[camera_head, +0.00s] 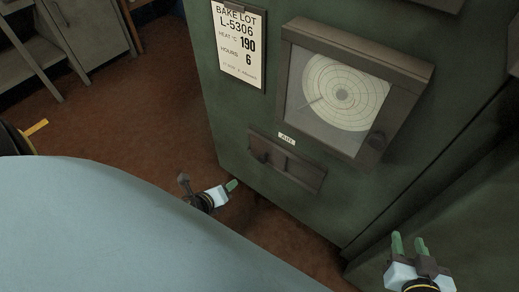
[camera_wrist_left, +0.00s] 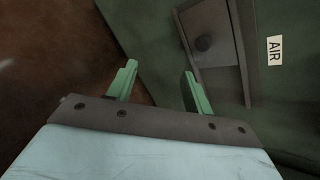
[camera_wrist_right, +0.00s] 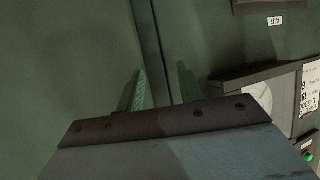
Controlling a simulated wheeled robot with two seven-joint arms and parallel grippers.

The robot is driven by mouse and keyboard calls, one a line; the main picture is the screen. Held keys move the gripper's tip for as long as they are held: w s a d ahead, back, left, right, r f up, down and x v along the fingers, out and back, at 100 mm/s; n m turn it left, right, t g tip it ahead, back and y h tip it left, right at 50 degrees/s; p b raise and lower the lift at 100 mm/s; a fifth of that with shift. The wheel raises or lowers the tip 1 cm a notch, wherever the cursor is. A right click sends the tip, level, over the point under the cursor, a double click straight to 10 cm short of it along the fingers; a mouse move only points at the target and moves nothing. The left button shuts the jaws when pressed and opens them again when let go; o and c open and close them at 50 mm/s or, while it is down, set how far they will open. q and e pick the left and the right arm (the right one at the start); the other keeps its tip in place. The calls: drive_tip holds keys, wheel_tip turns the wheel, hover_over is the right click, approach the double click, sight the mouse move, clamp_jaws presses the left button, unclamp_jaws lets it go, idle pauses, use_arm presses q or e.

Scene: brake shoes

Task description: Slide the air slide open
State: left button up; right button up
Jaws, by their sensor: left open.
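The air slide (camera_head: 290,166) is a dark plate low on the green cabinet, under a white AIR label (camera_head: 286,139). My right gripper (camera_head: 409,243) is open and empty at the lower right, well away from the slide.
Brown floor (camera_head: 150,110) is clear left of the cabinet. Grey shelving (camera_head: 30,65) stands at far left.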

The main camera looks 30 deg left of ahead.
use_arm(q)
drive_tip(key=w+d+r+m+t+h+b, duration=0.25)
drive_tip(key=w+m+b, duration=0.2)
drive_tip(key=m, duration=0.65)
drive_tip(key=b, duration=0.2)
approach(261, 160)
drive_tip(key=w, duration=0.2)
drive_tip(key=shift+t, duration=0.25)
drive_tip(key=b+x, duration=0.1)
drive_tip(key=x, duration=0.1)
drive_tip(key=f+b+x, duration=0.1)
drive_tip(key=x, duration=0.2)
drive_tip(key=shift+d+f, duration=0.1)
drive_tip(key=shift+b+x, duration=0.5)
drive_tip(key=shift+x, duration=0.45)
use_arm(e)
drive_tip(key=s+r+t+y, duration=0.2)
drive_tip(key=r+t, duration=0.5)
drive_tip(key=r, duration=0.4)
drive_tip(key=s+r+t+y, duration=0.2)
drive_tip(key=r+t, duration=0.5)
drive_tip(key=r, duration=0.4)
drive_tip(key=shift+s+a, duration=0.35)
drive_tip(key=shift+s, duration=0.4)
